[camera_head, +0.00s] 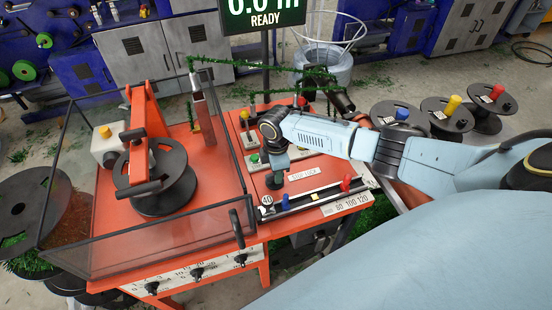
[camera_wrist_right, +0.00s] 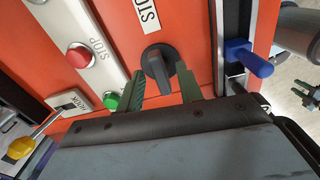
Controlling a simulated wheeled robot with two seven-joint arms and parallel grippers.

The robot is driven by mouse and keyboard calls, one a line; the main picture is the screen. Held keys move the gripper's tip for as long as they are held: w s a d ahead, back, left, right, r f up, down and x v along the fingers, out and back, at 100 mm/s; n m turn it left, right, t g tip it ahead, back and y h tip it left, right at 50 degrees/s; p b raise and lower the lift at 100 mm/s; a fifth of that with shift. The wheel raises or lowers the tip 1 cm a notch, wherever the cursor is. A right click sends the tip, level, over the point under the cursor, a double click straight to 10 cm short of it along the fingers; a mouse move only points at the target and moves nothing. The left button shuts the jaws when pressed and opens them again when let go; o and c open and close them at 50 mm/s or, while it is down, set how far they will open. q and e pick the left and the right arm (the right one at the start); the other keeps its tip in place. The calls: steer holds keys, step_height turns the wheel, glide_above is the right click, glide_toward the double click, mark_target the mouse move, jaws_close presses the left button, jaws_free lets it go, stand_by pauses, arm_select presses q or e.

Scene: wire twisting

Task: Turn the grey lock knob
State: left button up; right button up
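The grey lock knob (camera_wrist_right: 158,66) is a dark round dial with a raised grip bar. In the right wrist view it sits on the orange panel below a white label (camera_wrist_right: 143,14). In the head view the gripper mostly hides the knob. Whether the fingertips touch the panel cannot be told.
A slide rail (camera_head: 315,197) with blue, yellow and red knobs runs in front. In the wrist view, a red stop button (camera_wrist_right: 79,56) and green button (camera_wrist_right: 111,100) lie left, and a blue lever (camera_wrist_right: 248,57) right. A clear-walled guard (camera_head: 150,245) encloses the spool (camera_head: 160,180).

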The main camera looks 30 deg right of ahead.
step_height(320, 180, up, 13)
steer(key=p, duration=0.1)
steer(key=shift+f, duration=0.1)
stand_by(0.6)
